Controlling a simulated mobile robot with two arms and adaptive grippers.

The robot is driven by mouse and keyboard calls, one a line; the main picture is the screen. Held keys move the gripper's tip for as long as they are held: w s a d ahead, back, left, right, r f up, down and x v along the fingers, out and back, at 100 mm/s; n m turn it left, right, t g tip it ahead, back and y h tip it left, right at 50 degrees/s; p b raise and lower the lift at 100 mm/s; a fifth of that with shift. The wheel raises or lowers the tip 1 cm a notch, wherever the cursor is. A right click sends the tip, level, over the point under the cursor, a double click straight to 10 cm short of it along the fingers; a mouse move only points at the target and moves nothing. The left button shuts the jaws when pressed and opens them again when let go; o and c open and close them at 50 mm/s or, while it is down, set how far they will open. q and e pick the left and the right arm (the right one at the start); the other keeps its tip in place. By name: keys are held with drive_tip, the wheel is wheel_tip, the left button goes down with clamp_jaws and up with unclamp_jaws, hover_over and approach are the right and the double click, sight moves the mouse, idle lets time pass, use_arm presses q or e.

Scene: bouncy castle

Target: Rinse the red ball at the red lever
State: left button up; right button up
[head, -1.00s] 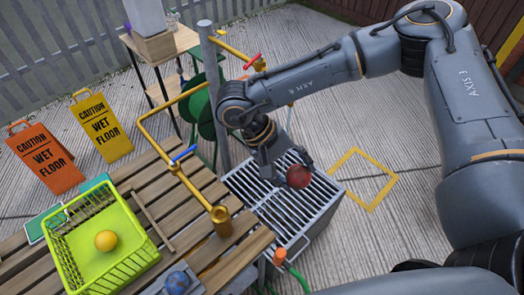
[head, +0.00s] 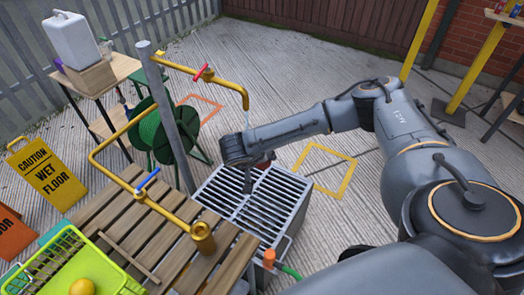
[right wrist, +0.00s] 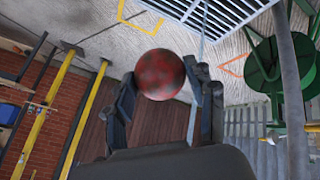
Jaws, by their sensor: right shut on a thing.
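The red ball (right wrist: 160,74) has dark grimy patches and sits between the fingers of my right gripper (right wrist: 168,92) in the right wrist view. In the head view only a sliver of the ball (head: 264,161) shows behind my right gripper (head: 254,176), over the far part of the metal grate (head: 232,192). The red lever (head: 200,72) is on the upper yellow pipe, whose spout (head: 245,103) bends down above my right wrist. A thin pale streak, like water, shows below the spout. My left gripper is not in view.
A blue lever (head: 148,178) sits on a lower yellow pipe over the slatted bench (head: 125,215). A lime basket (head: 48,265) holds a yellow ball (head: 82,287). A grey post (head: 170,115) and green hose reel (head: 150,133) stand left of the grate.

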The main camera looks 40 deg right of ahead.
drive_tip(key=w, duration=0.1)
drive_tip(key=w+b, duration=0.1)
drive_tip(key=w+f+b, duration=0.1)
drive_tip(key=shift+w+d, duration=0.2)
drive_tip(key=shift+d, duration=0.15)
drive_tip(key=w+d+f+b, duration=0.1)
drive_tip(key=w+b, duration=0.6)
drive_tip(key=w, duration=0.2)
drive_tip(key=shift+w+d+f, duration=0.2)
drive_tip(key=shift+d+f, duration=0.05)
drive_tip(key=shift+f, duration=0.05)
drive_tip(key=shift+d, duration=0.15)
drive_tip(key=shift+s+d, duration=0.1)
drive_tip(key=shift+d, duration=0.35)
drive_tip(key=shift+a, duration=0.1)
drive_tip(key=shift+a, duration=0.5)
